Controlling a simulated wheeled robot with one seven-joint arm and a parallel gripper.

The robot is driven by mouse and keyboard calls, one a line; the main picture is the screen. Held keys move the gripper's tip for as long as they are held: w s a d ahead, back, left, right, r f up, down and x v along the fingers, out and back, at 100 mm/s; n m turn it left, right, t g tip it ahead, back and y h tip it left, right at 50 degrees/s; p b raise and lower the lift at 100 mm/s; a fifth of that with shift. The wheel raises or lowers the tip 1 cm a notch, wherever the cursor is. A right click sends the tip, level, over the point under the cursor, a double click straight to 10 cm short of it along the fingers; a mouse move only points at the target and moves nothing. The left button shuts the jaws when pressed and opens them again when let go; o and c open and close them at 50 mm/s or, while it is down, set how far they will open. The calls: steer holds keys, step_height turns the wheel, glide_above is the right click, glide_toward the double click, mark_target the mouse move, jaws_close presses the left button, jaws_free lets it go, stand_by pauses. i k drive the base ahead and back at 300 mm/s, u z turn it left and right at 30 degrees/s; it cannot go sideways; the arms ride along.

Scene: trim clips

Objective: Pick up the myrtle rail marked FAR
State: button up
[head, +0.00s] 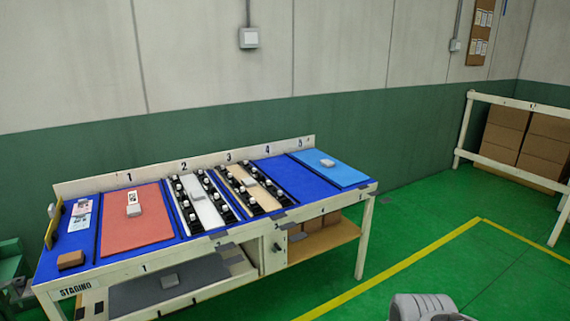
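No rail that I can make out as myrtle or marked FAR shows in the head view; any such marking is too small to read. A long bench (110,267) lettered STAGING carries numbered bays. Dark strips with small white pieces flank a white panel (207,214) in bay 2 and a tan panel (262,197) in bay 3. A red panel (135,232) lies in bay 1 with a white block (133,209) on it. A light blue panel (317,168) in bay 5 bears a small grey block (327,162). My gripper is not in view.
A brown block (71,260) and papers lie at the bench's left end. A lower shelf (325,238) holds boxes. Bay 4 (292,179) looks bare. Green floor (450,255) with yellow lines is open right of the bench. A white rack (500,166) with cartons stands far right.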

mark_target(226, 215)
steer(key=u, duration=0.4)
steer(key=i, duration=1.85)
steer(key=u, duration=1.9)
steer(key=i, duration=1.3)
steer(key=u, duration=0.85)
